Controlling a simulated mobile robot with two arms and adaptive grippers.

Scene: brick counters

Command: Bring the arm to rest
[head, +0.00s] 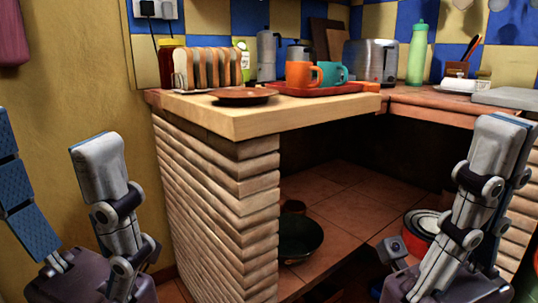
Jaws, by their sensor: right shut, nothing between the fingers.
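My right gripper (510,140) is at the right side of the head view, pointing up. Its fingers are together with nothing between them. My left gripper (50,145) is at the lower left, pointing up in front of the yellow wall. Its two fingers stand wide apart, one showing its blue pad, and nothing is between them. Both grippers are apart from the things on the counter (225,118).
The counter carries a toast rack (208,68), a brown plate (243,95), a red tray (345,90) with orange (299,74) and teal mugs (334,74), a toaster (374,60) and a green bottle (417,55). Below are a dark pan (300,238) and a red pot (416,246).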

